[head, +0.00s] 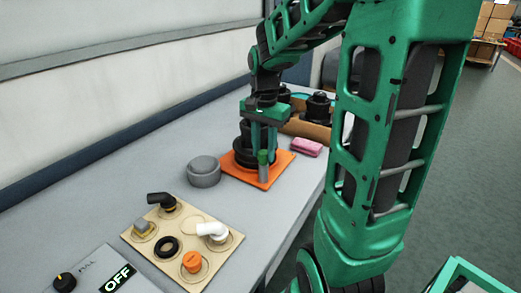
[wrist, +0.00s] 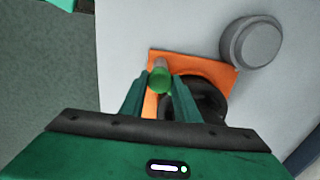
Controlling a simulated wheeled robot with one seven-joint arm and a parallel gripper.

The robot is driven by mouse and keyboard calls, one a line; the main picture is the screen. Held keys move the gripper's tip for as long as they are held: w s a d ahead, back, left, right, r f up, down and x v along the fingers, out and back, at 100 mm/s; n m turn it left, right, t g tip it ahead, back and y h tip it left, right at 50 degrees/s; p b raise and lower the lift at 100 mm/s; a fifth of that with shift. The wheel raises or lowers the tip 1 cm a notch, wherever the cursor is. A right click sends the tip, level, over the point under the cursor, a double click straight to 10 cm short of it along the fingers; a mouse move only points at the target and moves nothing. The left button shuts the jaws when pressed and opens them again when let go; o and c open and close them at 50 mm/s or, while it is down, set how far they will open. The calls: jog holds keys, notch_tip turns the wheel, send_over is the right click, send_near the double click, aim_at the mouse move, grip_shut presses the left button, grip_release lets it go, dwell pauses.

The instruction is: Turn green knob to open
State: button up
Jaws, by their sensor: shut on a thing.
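The green knob (head: 263,157) sits on top of a short grey upright post on an orange plate (head: 233,170). In the wrist view the green knob (wrist: 161,80) lies between my two fingertips. My gripper (head: 264,150) points down over the plate and is shut on the knob. It also shows in the wrist view (wrist: 160,85), with one green finger on each side of the knob. A black round fitting (head: 243,148) stands on the same plate, just left of the knob, and is partly hidden by my gripper. I cannot tell how far the knob is turned.
A grey round cap (head: 204,171) stands left of the plate. A pink sponge (head: 307,147) lies to the right, near a cardboard box (head: 304,130) with black parts. A beige board (head: 183,240) with several fittings and an OFF panel (head: 117,278) are nearer on the grey table.

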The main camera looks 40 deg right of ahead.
jog(key=shift+w+n, duration=0.1)
jog(key=shift+n, duration=0.3)
jog(key=n, duration=0.2)
jog(key=shift+r+n, duration=0.1)
jog(key=shift+n, duration=0.3)
jog(key=n, duration=0.3)
jog(key=shift+n, duration=0.3)
jog(key=n, duration=0.6)
jog(key=shift+n, duration=0.3)
jog(key=o, duration=1)
jog(key=shift+o, duration=0.2)
